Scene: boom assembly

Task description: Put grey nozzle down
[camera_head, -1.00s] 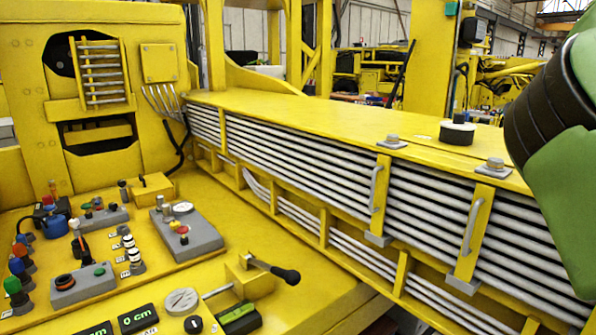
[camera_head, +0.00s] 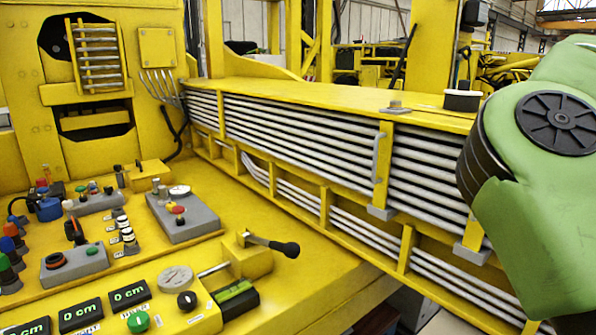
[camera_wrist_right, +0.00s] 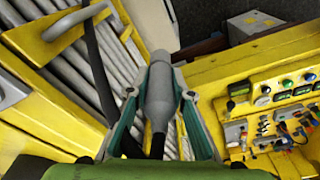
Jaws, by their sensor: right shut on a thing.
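The grey nozzle (camera_wrist_right: 158,98) shows in the right wrist view, with its narrow end pointing up the picture. My right gripper (camera_wrist_right: 161,100) is shut on it, one finger on each side. A dark hose or strap passes near the nozzle's lower end. In the head view only my green right arm shows at the right edge; the right gripper and the nozzle are out of that view. My left gripper is in neither view.
The yellow boom (camera_head: 310,97) with grey pipes along its side runs beside my right arm. A control panel (camera_head: 150,230) with knobs, displays and a black-handled lever (camera_head: 272,245) lies at left.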

